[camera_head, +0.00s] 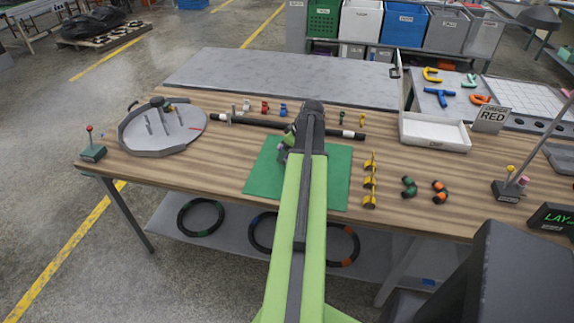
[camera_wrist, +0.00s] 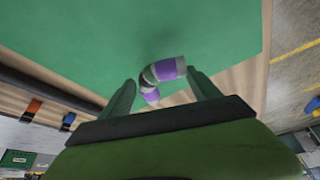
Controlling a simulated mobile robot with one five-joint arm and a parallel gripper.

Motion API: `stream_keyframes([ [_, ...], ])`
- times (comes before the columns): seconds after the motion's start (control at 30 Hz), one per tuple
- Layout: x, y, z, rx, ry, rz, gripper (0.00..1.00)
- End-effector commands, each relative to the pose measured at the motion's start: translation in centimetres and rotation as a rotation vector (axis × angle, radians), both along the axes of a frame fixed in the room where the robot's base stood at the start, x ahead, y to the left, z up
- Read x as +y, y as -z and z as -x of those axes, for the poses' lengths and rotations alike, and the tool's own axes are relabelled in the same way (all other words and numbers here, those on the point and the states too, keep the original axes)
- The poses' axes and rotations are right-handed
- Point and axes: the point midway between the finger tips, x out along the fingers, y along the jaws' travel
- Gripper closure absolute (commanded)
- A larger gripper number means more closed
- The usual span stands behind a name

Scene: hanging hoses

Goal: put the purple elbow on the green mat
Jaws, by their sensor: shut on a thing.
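The purple elbow (camera_wrist: 168,69) has purple bands and grey parts. In the wrist view it sits between the fingertips of my gripper (camera_wrist: 160,90), which is shut on it. In the head view a small purple part of the elbow (camera_head: 283,152) shows at the left of my gripper (camera_head: 292,140), and my arm hides the rest. The green mat (camera_head: 335,180) lies flat on the wooden table, partly covered by my arm. My gripper is over the mat's upper middle. I cannot tell whether the elbow touches the mat.
A black rod (camera_head: 250,121) lies behind the mat, with small red and blue fittings (camera_head: 265,107) beyond it. Yellow fittings (camera_head: 369,182) stand close to the mat's right edge. A round grey tray (camera_head: 160,127) is at the left, a white tray (camera_head: 435,132) at the right.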

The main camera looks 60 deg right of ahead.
Motion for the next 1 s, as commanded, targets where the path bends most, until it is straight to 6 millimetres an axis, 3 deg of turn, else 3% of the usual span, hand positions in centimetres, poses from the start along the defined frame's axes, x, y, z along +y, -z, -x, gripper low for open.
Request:
stream_keyframes([
  [0.3, -0.1, 4.3, 0.1, 0.0, 0.001, 0.0, 0.68],
  [0.67, -0.1, 4.3, 0.1, 0.0, 0.001, 0.001, 0.68],
  [0.7, -0.1, 4.2, 0.1, 0.0, 0.001, 0.001, 0.26],
  [0.83, -0.1, 4.2, 0.1, 0.0, 0.001, 0.001, 0.09],
  [1.0, -0.1, 4.2, 0.1, 0.0, 0.001, 0.001, 0.07],
])
